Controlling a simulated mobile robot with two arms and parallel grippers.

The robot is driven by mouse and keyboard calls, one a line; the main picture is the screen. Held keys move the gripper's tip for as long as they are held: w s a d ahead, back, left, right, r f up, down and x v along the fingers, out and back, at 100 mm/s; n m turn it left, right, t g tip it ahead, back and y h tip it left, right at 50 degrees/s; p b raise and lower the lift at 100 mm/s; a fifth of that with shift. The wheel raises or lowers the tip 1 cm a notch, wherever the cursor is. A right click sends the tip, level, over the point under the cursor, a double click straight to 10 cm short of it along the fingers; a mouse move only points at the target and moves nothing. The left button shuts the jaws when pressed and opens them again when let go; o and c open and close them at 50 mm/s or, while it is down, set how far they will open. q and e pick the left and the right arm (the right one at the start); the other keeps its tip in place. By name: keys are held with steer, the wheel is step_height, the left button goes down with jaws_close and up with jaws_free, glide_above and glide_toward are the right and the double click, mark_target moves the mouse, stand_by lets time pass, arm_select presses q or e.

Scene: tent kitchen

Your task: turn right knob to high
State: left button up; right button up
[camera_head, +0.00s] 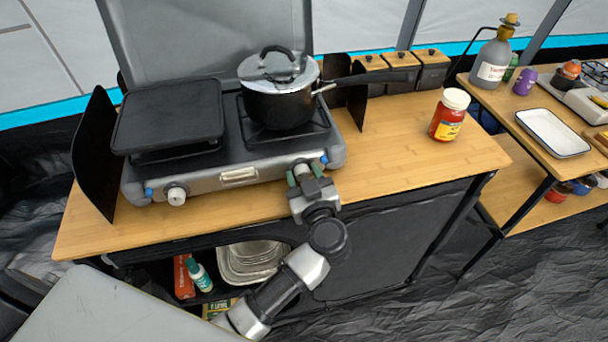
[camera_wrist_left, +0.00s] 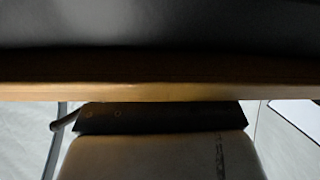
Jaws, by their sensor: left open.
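The grey camp stove (camera_head: 215,184) stands on the wooden counter with its lid raised. Its left knob (camera_head: 176,195) is pale and in plain view. The right knob (camera_head: 302,169) is on the front panel near the right corner, partly covered by my left gripper. My left gripper (camera_head: 303,176) is open at the stove's front, with its fingertips on either side of the right knob. Whether they touch the knob cannot be told. The knob's pointer direction is not readable. The left wrist view shows no knob. My right gripper is in neither view.
A dark pot (camera_head: 283,103) with a lid sits on the right burner, its handle pointing right. A black griddle (camera_head: 170,115) covers the left burner. A red jar (camera_head: 449,117) stands on the counter at right. The counter (camera_head: 400,150) between stove and jar is clear.

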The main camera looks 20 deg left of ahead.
arm_select(q)
steer(key=v, duration=1)
steer(key=shift+s+d, duration=0.15)
steer(key=shift+s, duration=0.2)
